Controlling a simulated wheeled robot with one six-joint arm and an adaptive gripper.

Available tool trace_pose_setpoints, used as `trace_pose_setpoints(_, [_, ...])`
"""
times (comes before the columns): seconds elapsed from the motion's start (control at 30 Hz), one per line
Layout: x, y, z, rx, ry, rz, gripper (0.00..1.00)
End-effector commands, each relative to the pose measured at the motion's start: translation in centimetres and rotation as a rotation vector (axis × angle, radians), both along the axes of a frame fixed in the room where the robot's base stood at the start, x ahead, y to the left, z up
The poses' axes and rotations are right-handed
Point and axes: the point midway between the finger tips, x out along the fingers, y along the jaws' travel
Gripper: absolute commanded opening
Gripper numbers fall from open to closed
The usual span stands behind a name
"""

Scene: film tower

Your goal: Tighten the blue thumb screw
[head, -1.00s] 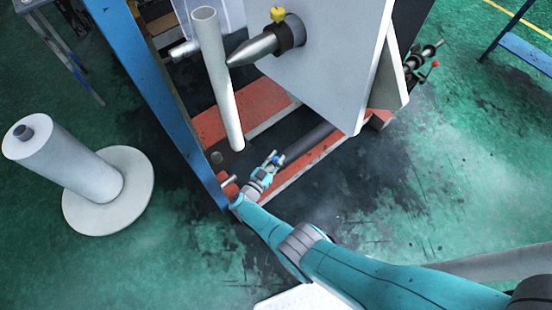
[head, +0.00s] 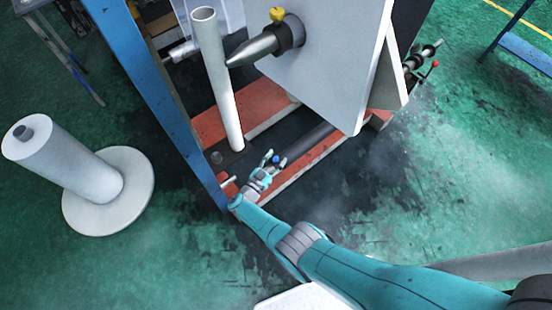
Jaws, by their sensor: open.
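The blue thumb screw (head: 276,159) is a small blue spot low in the machine, at the near end of a dark roller. My gripper (head: 275,157) is open, with its two fingertips apart on either side of the blue screw. At this size I cannot tell whether either finger touches it. My teal arm reaches to it from the lower right. The screw's shaft and seat are too small to make out.
A blue upright post (head: 160,90) stands close left of my gripper. A white tube (head: 218,85) rises behind it. A large grey plate (head: 325,60) with a pointed cone (head: 252,48) and yellow screw (head: 277,14) overhangs at right. A white roll (head: 65,165) stands on the left floor.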

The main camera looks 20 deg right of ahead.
Motion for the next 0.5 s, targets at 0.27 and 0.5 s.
trace_pose_setpoints(0.27, [-2.4,3.7,-0.1,0.000,0.000,0.006,0.53])
trace_pose_setpoints(0.5, [-5.0,7.4,-0.1,0.000,0.000,0.004,0.53])
